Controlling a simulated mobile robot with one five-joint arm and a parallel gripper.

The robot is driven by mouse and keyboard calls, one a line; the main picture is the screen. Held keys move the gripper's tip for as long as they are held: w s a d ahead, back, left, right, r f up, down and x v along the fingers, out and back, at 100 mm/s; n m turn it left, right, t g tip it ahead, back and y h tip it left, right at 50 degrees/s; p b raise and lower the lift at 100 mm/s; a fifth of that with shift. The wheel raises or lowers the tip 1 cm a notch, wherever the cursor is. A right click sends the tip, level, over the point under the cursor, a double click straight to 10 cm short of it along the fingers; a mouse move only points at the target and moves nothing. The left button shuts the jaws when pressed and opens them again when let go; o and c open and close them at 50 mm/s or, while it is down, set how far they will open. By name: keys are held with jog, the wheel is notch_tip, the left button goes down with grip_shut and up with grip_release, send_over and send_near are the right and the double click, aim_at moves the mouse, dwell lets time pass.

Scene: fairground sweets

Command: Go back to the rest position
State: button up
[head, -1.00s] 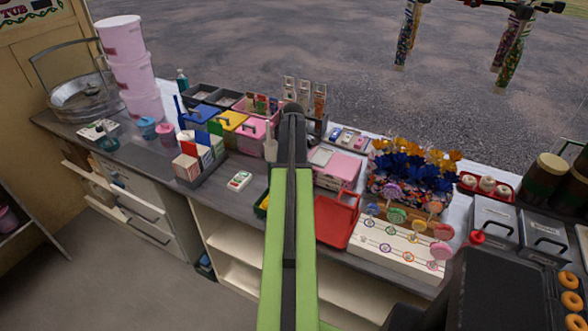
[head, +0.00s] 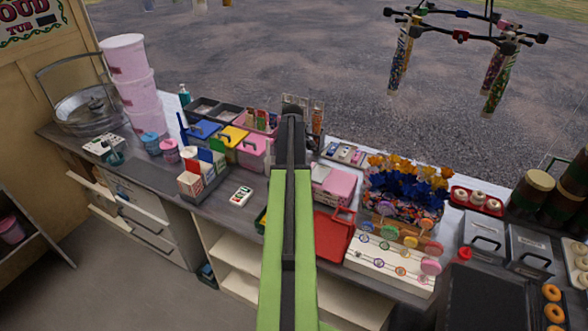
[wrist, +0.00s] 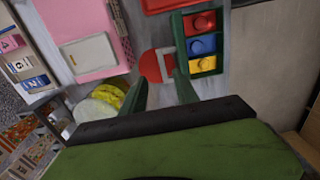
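My gripper (wrist: 158,88) shows in the wrist view as two dark green fingers standing apart, with nothing held between them. Past the fingertips, apparently on the counter, is a red rounded thing (wrist: 152,67) with a pale bracket-like piece. My green arm reaches forward over the counter in the head view and hides the gripper there. A green tray (wrist: 221,62) with red, blue and yellow knobbed pieces lies beside the red thing in the wrist view.
A pink box (head: 334,185) and a red tray (head: 333,236) sit right of my arm. Lollipops stand in a white rack (head: 372,262). Stacked pink tubs (head: 130,88) stand at the left. A hanging rack (head: 460,36) holds sweet-filled tubes above the far ground.

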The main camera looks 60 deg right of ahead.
notch_tip(320, 180, up, 4)
jog(key=p, duration=0.3)
jog(key=shift+r, duration=0.25)
